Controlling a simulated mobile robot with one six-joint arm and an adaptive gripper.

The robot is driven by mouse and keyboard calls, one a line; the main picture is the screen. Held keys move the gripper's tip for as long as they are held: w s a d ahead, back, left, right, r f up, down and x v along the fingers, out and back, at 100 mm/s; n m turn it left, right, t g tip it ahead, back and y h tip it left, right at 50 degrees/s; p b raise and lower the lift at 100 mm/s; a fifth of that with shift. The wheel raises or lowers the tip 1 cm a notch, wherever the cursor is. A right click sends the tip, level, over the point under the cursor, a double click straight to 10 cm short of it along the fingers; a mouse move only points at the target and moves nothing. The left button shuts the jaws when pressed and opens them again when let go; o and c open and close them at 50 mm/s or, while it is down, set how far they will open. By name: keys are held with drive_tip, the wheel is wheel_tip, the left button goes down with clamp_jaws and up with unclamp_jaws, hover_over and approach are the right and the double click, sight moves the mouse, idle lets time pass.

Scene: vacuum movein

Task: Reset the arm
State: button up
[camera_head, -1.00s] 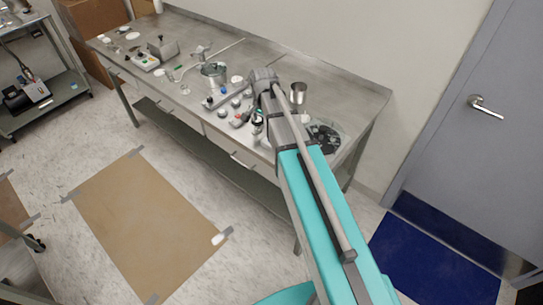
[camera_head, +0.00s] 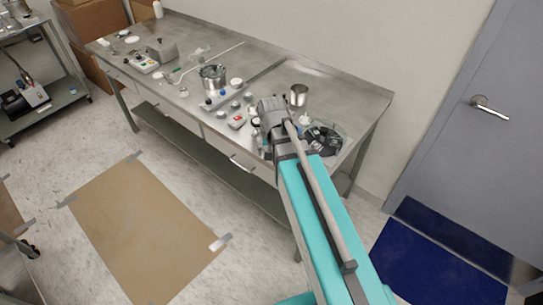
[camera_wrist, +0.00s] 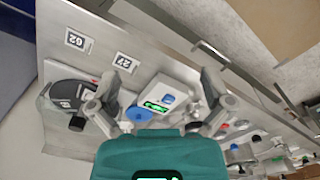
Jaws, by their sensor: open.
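My arm reaches over the long steel bench (camera_head: 330,82), and its grey wrist (camera_head: 272,110) is above the bench's right part. In the head view my gripper is largely hidden behind the wrist. In the wrist view my gripper (camera_wrist: 162,60) is open, its two grey fingers spread wide with nothing held between them. Beyond and below the fingers, a white box with a green display (camera_wrist: 158,100) and a blue round piece (camera_wrist: 138,114) rest on the bench.
A black round device (camera_head: 324,138) lies at the bench's right end, with a metal cup (camera_head: 298,94) behind it. A steel pot (camera_head: 213,76) and several small jars stand left of my wrist. A door (camera_head: 465,120) and blue mat (camera_head: 430,255) are at right.

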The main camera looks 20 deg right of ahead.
drive_tip(key=shift+s, duration=0.1)
idle(0.3)
drive_tip(key=s+n, duration=0.1)
drive_tip(key=s, duration=0.2)
drive_tip(key=s+n, duration=0.2)
drive_tip(key=s, duration=0.1)
drive_tip(key=shift+a+n, duration=0.1)
drive_tip(key=shift+n, duration=0.2)
